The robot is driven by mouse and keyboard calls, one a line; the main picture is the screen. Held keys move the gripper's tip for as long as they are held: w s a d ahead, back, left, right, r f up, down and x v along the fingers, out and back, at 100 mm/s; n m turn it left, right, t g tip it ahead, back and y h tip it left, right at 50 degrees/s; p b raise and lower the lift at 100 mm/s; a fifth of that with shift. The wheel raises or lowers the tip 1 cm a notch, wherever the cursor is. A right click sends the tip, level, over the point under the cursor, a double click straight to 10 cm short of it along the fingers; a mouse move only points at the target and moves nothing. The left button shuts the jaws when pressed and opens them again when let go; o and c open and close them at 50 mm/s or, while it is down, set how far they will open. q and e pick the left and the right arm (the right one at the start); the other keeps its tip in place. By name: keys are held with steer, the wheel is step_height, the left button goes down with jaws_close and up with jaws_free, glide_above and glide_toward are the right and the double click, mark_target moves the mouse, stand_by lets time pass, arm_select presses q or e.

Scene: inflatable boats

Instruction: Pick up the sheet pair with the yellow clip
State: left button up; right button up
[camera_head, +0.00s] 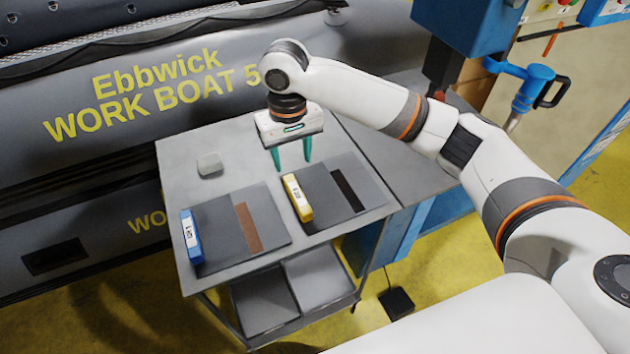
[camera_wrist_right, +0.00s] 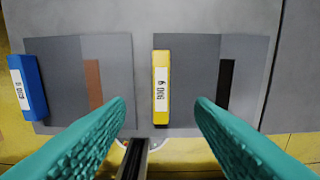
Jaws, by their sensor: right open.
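The sheet pair with the yellow clip is a dark grey sheet (camera_head: 326,182) with a black strip, on the right part of the grey table. Its yellow clip (camera_head: 297,198) with a white label sits along its left edge. In the right wrist view the yellow clip (camera_wrist_right: 161,88) lies between and beyond my fingertips, apart from them, with the sheet (camera_wrist_right: 196,60) to its right. My right gripper (camera_head: 290,161) is open and empty, above the table behind the sheet; it also shows in the wrist view (camera_wrist_right: 160,103). My left gripper is not in view.
Another grey sheet pair (camera_head: 222,222) with a brown strip and a blue clip (camera_head: 191,237) lies to the left. A small grey block (camera_head: 210,164) lies farther back. The grey table (camera_head: 182,150) stands against the inflatable boat (camera_head: 100,140). A blue machine (camera_head: 465,25) is at right.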

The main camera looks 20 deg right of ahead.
glide_above(297, 193)
step_height(297, 193, down, 5)
steer(key=shift+s+a+p, duration=0.1)
steer(key=shift+s+p, duration=0.05)
steer(key=shift+p, duration=0.3)
steer(key=shift+f, duration=0.65)
step_height(297, 193, down, 4)
steer(key=shift+r+p, duration=0.25)
steer(key=shift+p, duration=0.45)
steer(key=shift+f, duration=0.3)
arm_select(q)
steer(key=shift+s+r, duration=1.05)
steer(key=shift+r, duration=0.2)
arm_select(e)
steer(key=shift+f, duration=0.15)
steer(key=shift+c, duration=0.2)
